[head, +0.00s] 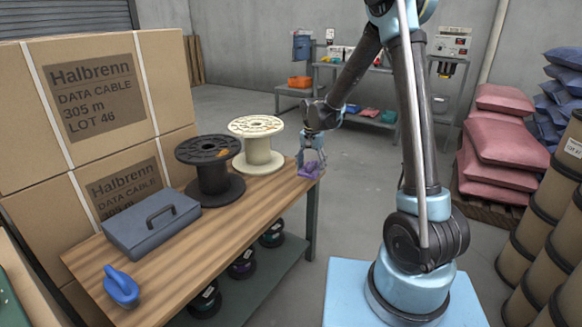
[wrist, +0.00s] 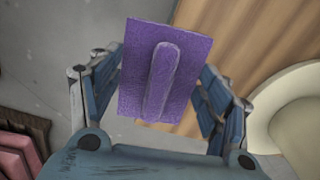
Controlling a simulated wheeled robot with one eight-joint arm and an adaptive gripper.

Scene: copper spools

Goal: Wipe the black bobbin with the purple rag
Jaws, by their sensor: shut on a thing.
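The black bobbin (head: 212,172) stands upright on the wooden bench, with a small orange-brown patch on its top flange. My gripper (head: 311,167) is at the bench's far right end, to the right of the bobbin and apart from it. It is shut on the purple rag (head: 308,171). In the wrist view the rag (wrist: 152,93) shows as a purple rectangle with a raised ridge, between the blue fingers (wrist: 160,95). I cannot tell whether the rag still touches the bench top.
A cream spool (head: 257,148) stands between the black bobbin and my gripper. A grey toolbox (head: 152,222) and a blue handled object (head: 121,288) lie on the bench (head: 190,255). Large cartons (head: 95,85) wall the left side. Bench front middle is clear.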

